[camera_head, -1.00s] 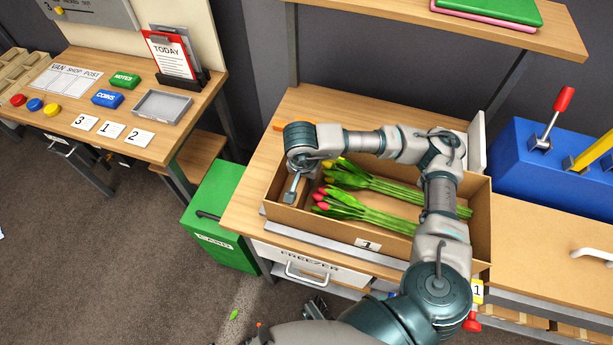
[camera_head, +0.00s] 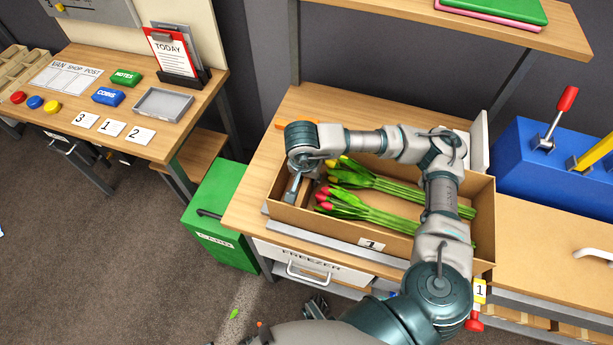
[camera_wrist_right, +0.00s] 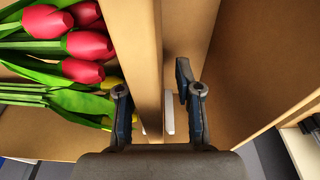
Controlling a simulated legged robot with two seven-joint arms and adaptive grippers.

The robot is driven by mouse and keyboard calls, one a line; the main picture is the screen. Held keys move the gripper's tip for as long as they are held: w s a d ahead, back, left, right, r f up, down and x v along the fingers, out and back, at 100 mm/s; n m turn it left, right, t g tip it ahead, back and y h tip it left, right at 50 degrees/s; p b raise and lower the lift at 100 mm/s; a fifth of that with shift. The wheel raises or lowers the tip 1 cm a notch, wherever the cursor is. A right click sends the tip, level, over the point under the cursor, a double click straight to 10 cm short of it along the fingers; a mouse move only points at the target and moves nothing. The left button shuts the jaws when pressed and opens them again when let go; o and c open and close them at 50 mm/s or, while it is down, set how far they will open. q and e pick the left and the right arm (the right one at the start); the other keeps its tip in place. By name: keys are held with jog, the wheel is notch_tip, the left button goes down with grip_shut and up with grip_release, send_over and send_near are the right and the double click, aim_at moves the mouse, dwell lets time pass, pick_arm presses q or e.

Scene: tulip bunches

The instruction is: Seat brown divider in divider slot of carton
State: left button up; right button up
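The open cardboard carton (camera_head: 480,245) stands on the wooden bench. Red and yellow tulip bunches (camera_head: 365,210) lie in it. The brown divider (camera_head: 306,194) is upright across the carton's left end, beside the tulip heads. My right gripper (camera_head: 293,190) reaches down at that end. In the right wrist view, the fingers of my right gripper (camera_wrist_right: 153,90) straddle the divider (camera_wrist_right: 147,60), with a clear gap on the right finger's side. The divider's lower edge and slot are hidden. A dark part at the bottom of the head view looks like my left gripper (camera_head: 317,305); its fingers are unclear.
A white drawer marked FREEZER (camera_head: 312,265) is under the bench. A green bin (camera_head: 222,215) stands to its left. A blue box with a red-knobbed lever (camera_head: 535,165) is at the right. A shelf (camera_head: 475,25) hangs above the carton.

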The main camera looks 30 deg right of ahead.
jog(key=r, duration=0.3)
jog(key=a+r, duration=0.1)
jog(key=r, duration=0.3)
jog(key=s+r, duration=0.1)
jog(key=r, duration=0.2)
jog(key=shift+a+r, duration=0.15)
jog(key=shift+r, duration=0.05)
jog(key=shift+a+r, duration=0.25)
jog(key=shift+r, duration=0.3)
jog(key=shift+d, duration=0.1)
jog(key=shift+s+f, duration=0.1)
